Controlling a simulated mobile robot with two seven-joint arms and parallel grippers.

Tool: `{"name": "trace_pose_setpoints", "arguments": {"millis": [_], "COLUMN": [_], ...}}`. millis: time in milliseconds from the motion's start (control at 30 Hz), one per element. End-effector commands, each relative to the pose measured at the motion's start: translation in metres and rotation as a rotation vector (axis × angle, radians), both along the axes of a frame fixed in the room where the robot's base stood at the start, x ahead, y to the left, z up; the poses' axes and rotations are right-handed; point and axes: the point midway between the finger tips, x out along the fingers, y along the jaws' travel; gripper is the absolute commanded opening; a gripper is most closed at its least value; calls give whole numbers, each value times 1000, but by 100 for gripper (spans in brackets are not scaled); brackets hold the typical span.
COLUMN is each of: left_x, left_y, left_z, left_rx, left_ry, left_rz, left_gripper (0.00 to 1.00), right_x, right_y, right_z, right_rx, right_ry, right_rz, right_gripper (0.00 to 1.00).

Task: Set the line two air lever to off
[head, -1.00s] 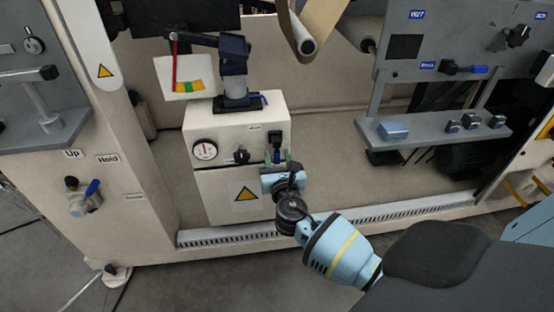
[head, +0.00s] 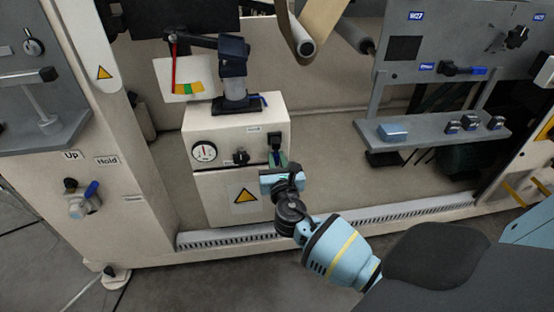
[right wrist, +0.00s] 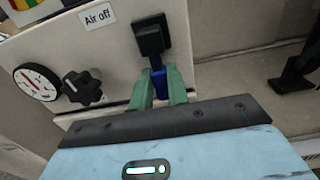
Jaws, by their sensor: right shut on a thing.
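The air lever is a blue handle (right wrist: 158,84) hanging below a black valve body (right wrist: 151,38) on a cream cabinet, beside a label (right wrist: 97,16) reading "Air off". In the head view the valve body (head: 275,140) sits at the cabinet's upper right. My right gripper (right wrist: 160,83) has its green fingers on either side of the blue handle, shut on it. In the head view my right gripper (head: 279,160) is just below the valve body and hides most of the handle. The handle points downward. My left gripper is not in view.
A round gauge (head: 204,151) and a black knob (head: 240,156) are left of the lever on the cabinet (head: 215,120). A grey post stands on top. A grey shelf (head: 430,128) with small boxes is at the right. Open floor lies between.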

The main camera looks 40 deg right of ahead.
Motion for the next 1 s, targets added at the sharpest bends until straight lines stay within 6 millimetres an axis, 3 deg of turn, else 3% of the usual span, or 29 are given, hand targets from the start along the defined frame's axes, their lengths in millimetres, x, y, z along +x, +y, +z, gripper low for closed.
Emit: {"name": "trace_pose_setpoints", "arguments": {"millis": [367,1000], "left_x": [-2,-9], "left_y": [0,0], "left_z": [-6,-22], "left_rx": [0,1], "left_ry": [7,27], "left_rz": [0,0], "left_gripper": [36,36], "right_x": [5,15], "right_y": [8,26], "right_z": [0,12], "right_rx": [186,706], "right_ry": [-113,-431], "right_rz": [1,0], "right_gripper": [0,0]}}
